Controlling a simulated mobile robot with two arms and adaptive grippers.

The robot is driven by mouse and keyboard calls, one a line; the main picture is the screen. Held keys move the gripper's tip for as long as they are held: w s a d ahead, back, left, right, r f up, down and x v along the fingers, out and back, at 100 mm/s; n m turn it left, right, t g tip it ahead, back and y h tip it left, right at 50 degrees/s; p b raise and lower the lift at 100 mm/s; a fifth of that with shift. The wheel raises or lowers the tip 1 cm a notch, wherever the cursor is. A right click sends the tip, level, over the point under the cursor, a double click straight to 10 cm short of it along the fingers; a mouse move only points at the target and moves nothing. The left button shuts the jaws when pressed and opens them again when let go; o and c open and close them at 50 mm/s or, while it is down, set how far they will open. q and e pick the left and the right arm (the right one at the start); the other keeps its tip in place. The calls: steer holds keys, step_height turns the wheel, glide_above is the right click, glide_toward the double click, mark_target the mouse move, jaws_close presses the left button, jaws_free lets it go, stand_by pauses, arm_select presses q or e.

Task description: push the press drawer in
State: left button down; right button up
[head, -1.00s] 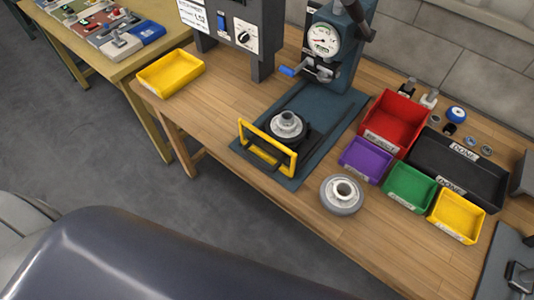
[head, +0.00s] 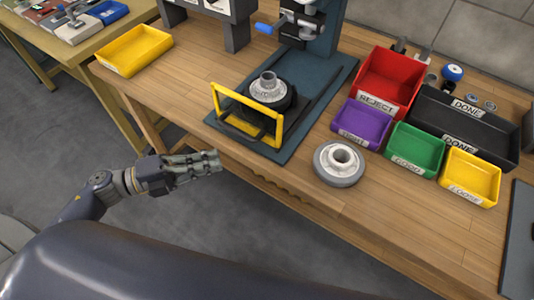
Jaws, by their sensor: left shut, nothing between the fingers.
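The press drawer shows as a yellow frame (head: 246,111) at the front of the press's dark blue base plate (head: 300,100). It stands out toward the bench's front edge, away from the press column (head: 325,25). A grey hub part (head: 269,87) sits on a black round holder just behind the frame. My left gripper (head: 218,161) is shut and empty. It is in front of the bench edge, left of and nearer than the yellow frame, apart from it. My right gripper is not in view.
A loose grey wheel (head: 340,162) lies on the bench right of the base plate. Red (head: 387,85), purple (head: 360,124), green (head: 414,149), yellow (head: 469,177) and black bins stand on the right. A yellow tray (head: 134,49) is at left. Bench between tray and press is clear.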

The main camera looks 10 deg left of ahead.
arm_select(q)
steer(key=w+d, duration=0.1)
steer(key=d, duration=0.2)
steer(key=w+d+m+g, duration=0.1)
steer(key=w+d, duration=0.1)
steer(key=d, duration=0.2)
steer(key=w+d+r+m+h, duration=0.1)
steer(key=w+d, duration=0.1)
steer(key=d, duration=0.2)
steer(key=shift+d+r+g, duration=0.1)
steer(key=shift+d+g, duration=0.15)
steer(key=shift+g, duration=0.05)
steer(key=shift+w+d, duration=0.2)
steer(key=shift+w, duration=0.4)
steer(key=shift+w, duration=0.1)
